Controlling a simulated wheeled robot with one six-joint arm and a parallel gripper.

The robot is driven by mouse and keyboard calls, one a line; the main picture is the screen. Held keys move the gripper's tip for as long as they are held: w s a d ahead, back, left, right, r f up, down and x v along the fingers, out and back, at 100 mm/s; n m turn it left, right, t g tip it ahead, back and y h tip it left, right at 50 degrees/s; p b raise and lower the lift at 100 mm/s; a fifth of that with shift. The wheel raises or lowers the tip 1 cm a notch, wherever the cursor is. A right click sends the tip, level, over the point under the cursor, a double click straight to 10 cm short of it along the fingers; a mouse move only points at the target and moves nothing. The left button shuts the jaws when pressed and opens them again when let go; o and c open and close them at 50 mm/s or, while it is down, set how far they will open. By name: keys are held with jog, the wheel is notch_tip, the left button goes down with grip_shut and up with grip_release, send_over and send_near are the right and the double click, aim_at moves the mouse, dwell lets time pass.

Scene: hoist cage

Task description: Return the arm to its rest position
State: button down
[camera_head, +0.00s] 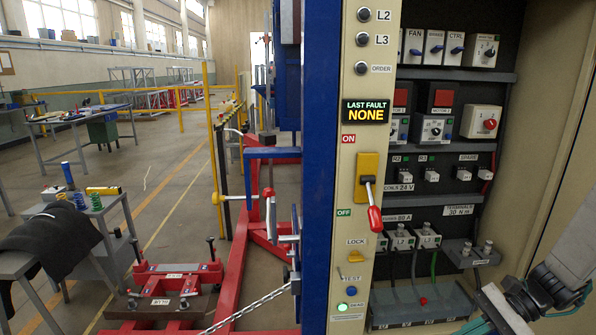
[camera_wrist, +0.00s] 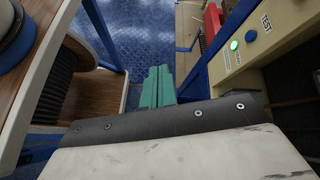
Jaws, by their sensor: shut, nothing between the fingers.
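My gripper (camera_wrist: 157,86) shows in the wrist view as two green fingers side by side, shut with nothing between them. It points out over a blue patterned floor, apart from the beige control panel (camera_wrist: 255,75) on the right. In the head view my arm comes in at the lower right, in front of the open cabinet. The fingers cannot be made out clearly there; only a bit of green shows at the bottom edge.
The beige panel (camera_head: 350,240) carries a red-handled lever (camera_head: 374,212) pointing down, a TEST button (camera_head: 351,291) and a lit green lamp (camera_head: 342,307). A blue post (camera_head: 333,150) stands beside it. A wooden surface (camera_wrist: 65,120) and a dark ribbed coil (camera_wrist: 58,80) lie left in the wrist view.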

jog(key=s+a+r+n+t+h, duration=0.1)
jog(key=s+a+r+n+h, duration=0.3)
jog(key=s+r+n, duration=0.3)
jog(key=s+a+r+n+h, duration=0.4)
jog(key=s+r+n+h, duration=0.3)
jog(key=r, duration=0.5)
jog(key=shift+s+t, duration=0.4)
jog(key=shift+s, duration=0.2)
jog(key=shift+r, duration=0.1)
